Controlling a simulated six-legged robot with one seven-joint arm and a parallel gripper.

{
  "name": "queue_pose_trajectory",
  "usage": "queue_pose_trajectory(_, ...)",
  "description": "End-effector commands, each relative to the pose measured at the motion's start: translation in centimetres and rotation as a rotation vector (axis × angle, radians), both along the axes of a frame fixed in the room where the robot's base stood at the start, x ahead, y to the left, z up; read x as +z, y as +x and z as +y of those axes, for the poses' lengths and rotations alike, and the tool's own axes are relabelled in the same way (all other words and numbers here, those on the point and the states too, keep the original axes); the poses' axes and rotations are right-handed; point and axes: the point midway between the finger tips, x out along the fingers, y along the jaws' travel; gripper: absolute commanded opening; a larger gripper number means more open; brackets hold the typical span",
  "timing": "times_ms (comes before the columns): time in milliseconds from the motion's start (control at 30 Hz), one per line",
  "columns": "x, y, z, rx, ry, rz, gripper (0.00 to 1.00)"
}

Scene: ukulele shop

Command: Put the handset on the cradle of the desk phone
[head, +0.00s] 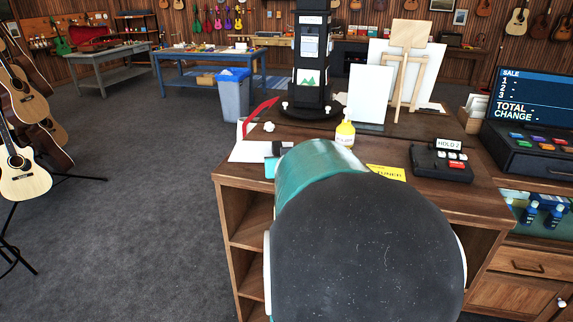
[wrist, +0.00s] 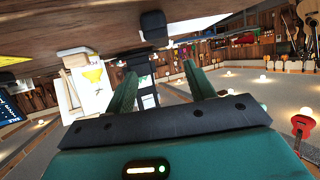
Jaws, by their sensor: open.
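The desk phone (head: 442,163), dark with red and pale buttons and a "HOLD 2" sign behind it, sits on the right part of the wooden desk in the head view. A dark blocky piece (head: 280,148) shows at the desk's left end, just past my arm; I cannot tell for sure that it is the handset. A black rounded block (wrist: 154,27) on the desk in the wrist view may be the same piece. My gripper (wrist: 158,70) is open and empty, its two teal fingers apart below that block in the picture. My arm hides much of the desk front.
A black display tower (head: 311,60), white board (head: 369,95) and easel (head: 408,70) stand behind. The cash register (head: 530,110) is at right. Guitars (head: 22,172) stand left; floor between is clear.

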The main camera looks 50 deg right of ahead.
Motion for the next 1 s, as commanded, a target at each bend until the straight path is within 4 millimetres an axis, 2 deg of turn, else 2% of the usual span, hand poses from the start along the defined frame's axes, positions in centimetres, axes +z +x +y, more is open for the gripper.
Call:
queue_pose_trajectory(133,0.5,-1.0,0.3,-0.001,0.000,-0.006,0.54)
queue_pose_trajectory(267,0.4,-0.5,0.3,0.000,0.001,-0.001,0.54)
queue_pose_trajectory(433,0.6,-1.0,0.5,0.001,0.001,-0.004,0.54)
queue_pose_trajectory(533,0.6,-0.1,2.2,0.020,0.015,0.015,0.54)
queue_pose_trajectory(567,0.7,0.2,3.3,0.033,0.022,0.026,0.54)
queue_pose_trajectory(667,1.1,0.5,8.9,0.101,0.062,0.081,0.54)
queue_pose_trajectory(767,0.9,0.3,16.5,0.204,0.118,0.175,0.54)
queue_pose_trajectory(800,0.7,-0.2,19.7,0.251,0.140,0.218,0.54)
queue_pose_trajectory(867,0.3,-1.5,24.2,0.326,0.170,0.283,0.54)
queue_pose_trajectory(900,0.0,-2.7,27.1,0.378,0.187,0.329,0.54)
queue_pose_trajectory(1000,-1.1,-6.3,33.5,0.513,0.223,0.445,0.54)
